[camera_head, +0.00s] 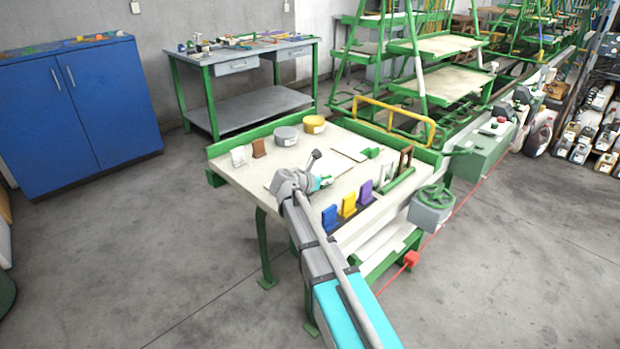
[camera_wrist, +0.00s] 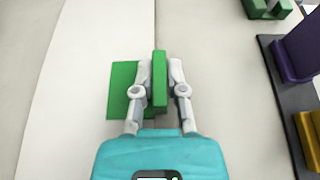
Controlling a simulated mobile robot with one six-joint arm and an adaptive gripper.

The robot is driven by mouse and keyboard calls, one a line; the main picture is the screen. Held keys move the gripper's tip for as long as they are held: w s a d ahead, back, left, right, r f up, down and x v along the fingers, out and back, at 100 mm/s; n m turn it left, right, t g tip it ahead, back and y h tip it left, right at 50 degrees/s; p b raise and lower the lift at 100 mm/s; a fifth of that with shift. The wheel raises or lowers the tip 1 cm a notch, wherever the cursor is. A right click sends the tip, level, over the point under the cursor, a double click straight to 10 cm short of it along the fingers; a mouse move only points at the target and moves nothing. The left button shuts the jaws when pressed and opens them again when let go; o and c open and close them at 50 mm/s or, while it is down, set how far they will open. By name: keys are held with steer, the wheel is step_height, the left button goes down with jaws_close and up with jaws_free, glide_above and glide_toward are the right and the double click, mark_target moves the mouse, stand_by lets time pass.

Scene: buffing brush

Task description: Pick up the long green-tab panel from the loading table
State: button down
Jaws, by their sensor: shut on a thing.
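The long panel (camera_wrist: 85,70) is a pale flat board; in the wrist view it runs from top to bottom on the left. It has a green tab with a flat base (camera_wrist: 122,90) and an upright plate (camera_wrist: 160,78). My gripper (camera_wrist: 160,72) is shut on the upright plate, one finger on each side. In the head view my gripper (camera_head: 321,183) is low over the loading table (camera_head: 235,177), and my arm hides part of the panel. I cannot tell whether the panel is lifted off the table.
Blue (camera_head: 330,218), yellow (camera_head: 348,204) and purple (camera_head: 365,192) holders stand along the front edge. Another green tab (camera_head: 372,153) lies behind. Grey (camera_head: 287,136) and yellow (camera_head: 313,124) round tubs stand at the back. A handwheel (camera_head: 433,198) is at the right.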

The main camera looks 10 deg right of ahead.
steer(key=shift+r, duration=0.15)
step_height(320, 180, up, 2)
steer(key=shift+p, duration=1.15)
steer(key=d+r+p, duration=1)
steer(key=d, duration=0.4)
steer(key=shift+r+p, duration=0.35)
steer(key=shift+w, duration=0.1)
